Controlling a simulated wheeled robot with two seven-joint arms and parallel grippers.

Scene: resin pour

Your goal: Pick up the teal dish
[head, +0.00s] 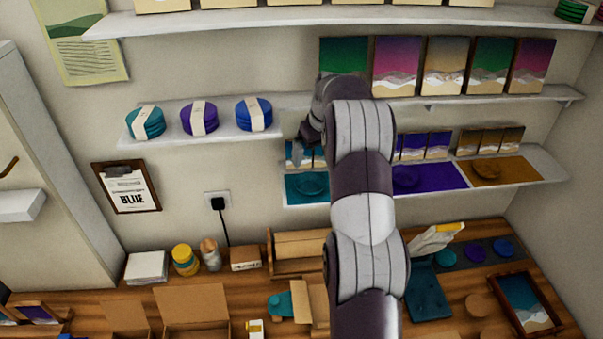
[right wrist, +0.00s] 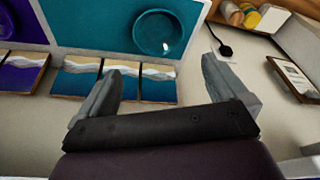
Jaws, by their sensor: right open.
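The teal dish (head: 313,184) is a round, shallow bowl on a teal mat (head: 296,196) at the left of the lower right shelf; my right arm hides part of that area. The dish also shows in the right wrist view (right wrist: 158,33), top middle, whole and empty-looking. My right gripper (right wrist: 163,68) is open, with nothing between its fingers and the dish beyond the gap between its fingertips. In the head view the right gripper (head: 308,138) is up by the shelf, above the dish in the picture and apart from it. My left gripper is not in view.
Small teal seascape panels (right wrist: 120,78) stand close beside the teal mat. A purple mat (head: 440,178) and an ochre mat (head: 515,172) lie further right on the shelf. A shelf with larger panels (head: 445,65) is above. A cluttered wooden bench (head: 90,300) is below.

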